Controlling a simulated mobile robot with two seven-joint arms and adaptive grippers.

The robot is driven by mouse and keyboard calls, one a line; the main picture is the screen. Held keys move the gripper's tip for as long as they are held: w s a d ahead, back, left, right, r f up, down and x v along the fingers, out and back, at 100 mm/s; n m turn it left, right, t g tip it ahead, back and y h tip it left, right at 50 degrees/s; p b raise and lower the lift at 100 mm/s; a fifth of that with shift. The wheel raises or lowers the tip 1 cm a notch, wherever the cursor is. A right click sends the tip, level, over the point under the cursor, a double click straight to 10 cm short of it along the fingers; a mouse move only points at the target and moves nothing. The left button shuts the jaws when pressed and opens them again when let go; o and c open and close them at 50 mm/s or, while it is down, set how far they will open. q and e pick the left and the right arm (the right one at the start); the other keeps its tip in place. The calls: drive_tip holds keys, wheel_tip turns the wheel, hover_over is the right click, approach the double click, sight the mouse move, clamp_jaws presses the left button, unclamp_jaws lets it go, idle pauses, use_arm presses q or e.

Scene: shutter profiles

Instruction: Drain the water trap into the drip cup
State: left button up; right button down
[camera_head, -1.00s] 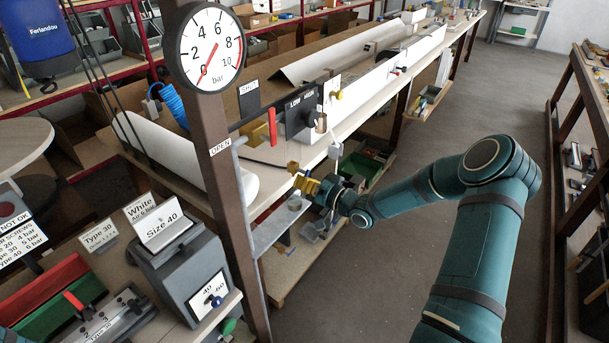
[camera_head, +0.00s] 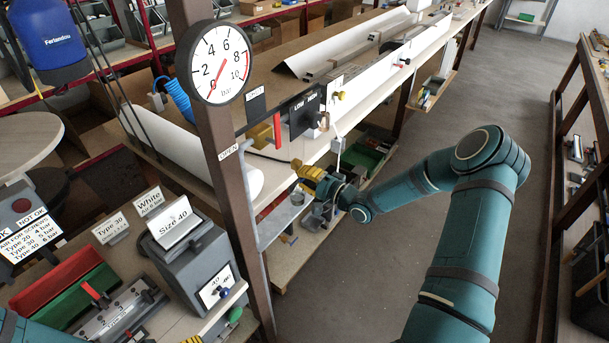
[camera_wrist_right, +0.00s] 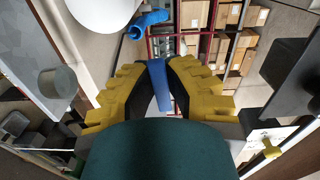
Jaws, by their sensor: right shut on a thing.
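My right gripper (camera_head: 303,174) is beside the bench's front edge, by the brown post. In the right wrist view its yellow fingers (camera_wrist_right: 160,85) are closed around a slim blue piece (camera_wrist_right: 157,78). I cannot tell whether this is part of the water trap. No water trap can be made out clearly. A small greyish cup (camera_head: 298,197), possibly the drip cup, stands on a bracket just below my right gripper. A grey round cup-like thing (camera_wrist_right: 56,82) is left of the fingers in the wrist view. Yellow-black tips, likely my left gripper (camera_head: 190,340), are cut off at the bottom edge.
A pressure gauge (camera_head: 218,62) on the brown post (camera_head: 226,165) has its needle near 0. A grey Size 40 device (camera_head: 190,255) stands at left. The floor at right is clear.

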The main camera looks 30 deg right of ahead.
drive_tip(key=shift+m, duration=0.3)
drive_tip(key=c, duration=1)
unclamp_jaws()
drive_tip(key=shift+s, duration=0.15)
drive_tip(key=v, duration=1.1)
drive_tip(key=shift+s+d, duration=0.2)
drive_tip(key=shift+s, duration=0.15)
